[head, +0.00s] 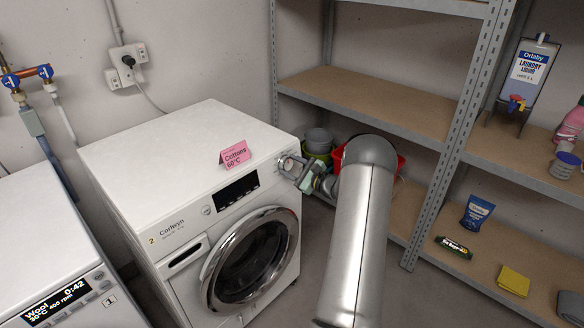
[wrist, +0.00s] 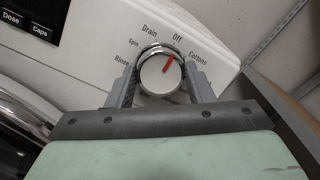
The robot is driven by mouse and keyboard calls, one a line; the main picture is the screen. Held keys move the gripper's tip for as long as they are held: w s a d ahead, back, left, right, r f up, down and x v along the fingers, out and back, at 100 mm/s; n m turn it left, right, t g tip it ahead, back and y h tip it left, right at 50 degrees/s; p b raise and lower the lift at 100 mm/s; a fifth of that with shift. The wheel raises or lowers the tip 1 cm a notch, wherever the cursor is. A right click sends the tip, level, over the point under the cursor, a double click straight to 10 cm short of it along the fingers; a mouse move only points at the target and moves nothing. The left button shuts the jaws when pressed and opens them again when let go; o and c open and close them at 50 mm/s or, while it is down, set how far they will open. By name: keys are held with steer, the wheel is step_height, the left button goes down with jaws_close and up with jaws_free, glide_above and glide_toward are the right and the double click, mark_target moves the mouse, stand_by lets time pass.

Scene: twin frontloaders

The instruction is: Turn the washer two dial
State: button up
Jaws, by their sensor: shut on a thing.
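Washer two (head: 140,150) is the white frontloader marked 2 in the middle of the head view. Its round silver dial (wrist: 158,74) sits at the panel's upper right. The dial's red pointer slants up and right in the wrist view, between the Off and Cottons labels and seemingly nearer Off. My gripper (wrist: 161,84) is shut on the dial, one finger on each side. In the head view my gripper (head: 294,168) is at the panel's right end and partly covers the dial. Labels below the dial are hidden by the fingers.
A pink card (head: 234,154) reading "Cottons 60°C" stands on washer two's top. Its door (head: 252,262) is shut and its display (head: 237,188) is dark. Washer one (head: 50,255) stands at the left with a lit display. Metal shelving (head: 370,100) stands close on the right.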

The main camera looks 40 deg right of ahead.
steer(key=shift+m, duration=0.3)
steer(key=m+h, duration=0.1)
steer(key=m, duration=0.2)
steer(key=shift+m, duration=0.3)
steer(key=shift+m+h, duration=0.5)
steer(key=shift+m, duration=1.5)
steer(key=o, duration=1)
steer(key=shift+c, duration=0.2)
steer(key=shift+s, duration=0.15)
steer(key=s+d, duration=0.1)
steer(key=s, duration=1.6)
steer(key=shift+d, duration=0.25)
